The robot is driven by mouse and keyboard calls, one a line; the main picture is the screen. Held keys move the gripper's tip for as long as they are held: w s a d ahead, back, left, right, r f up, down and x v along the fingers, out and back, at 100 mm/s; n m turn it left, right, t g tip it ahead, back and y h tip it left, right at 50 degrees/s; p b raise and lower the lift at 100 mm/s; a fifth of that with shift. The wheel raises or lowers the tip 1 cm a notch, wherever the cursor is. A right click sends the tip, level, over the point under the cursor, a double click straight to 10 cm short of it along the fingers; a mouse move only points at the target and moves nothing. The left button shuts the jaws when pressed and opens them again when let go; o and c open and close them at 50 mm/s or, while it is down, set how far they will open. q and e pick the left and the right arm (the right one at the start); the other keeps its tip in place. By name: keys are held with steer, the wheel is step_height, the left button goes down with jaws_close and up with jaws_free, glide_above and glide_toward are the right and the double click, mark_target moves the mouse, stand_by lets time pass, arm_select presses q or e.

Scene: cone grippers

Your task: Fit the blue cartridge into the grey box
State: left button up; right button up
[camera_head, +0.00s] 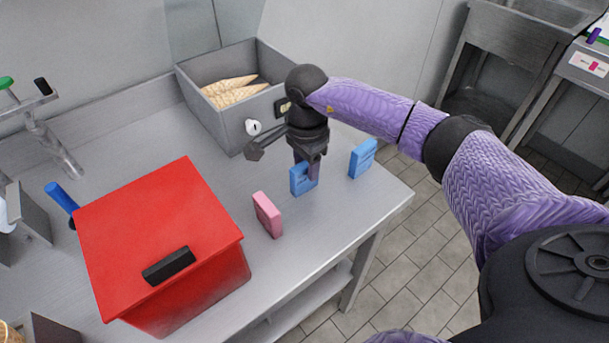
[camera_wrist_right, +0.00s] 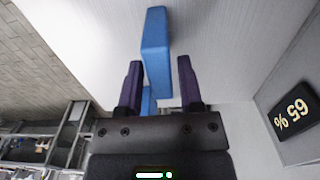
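A blue cartridge (camera_head: 299,182) stands on the table under my right gripper (camera_head: 310,168). In the right wrist view this cartridge (camera_wrist_right: 156,50) shows large, and the two fingers of my right gripper (camera_wrist_right: 160,85) are apart with it in line with their gap. I cannot tell whether the fingertips reach around it. A second blue cartridge (camera_head: 362,158) stands to the right near the table edge; it also shows small in the right wrist view (camera_wrist_right: 147,102). The grey box (camera_head: 225,127) stands at the back, open on top, with cones inside. My left gripper is out of view.
A pink cartridge (camera_head: 267,214) stands in front, left of my right gripper. A red box (camera_head: 160,235) with a black handle fills the left front. The grey box has a dark display (camera_wrist_right: 292,117) reading 65 %. The table (camera_head: 340,215) is clear near its right front edge.

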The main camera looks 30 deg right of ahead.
jaws_close()
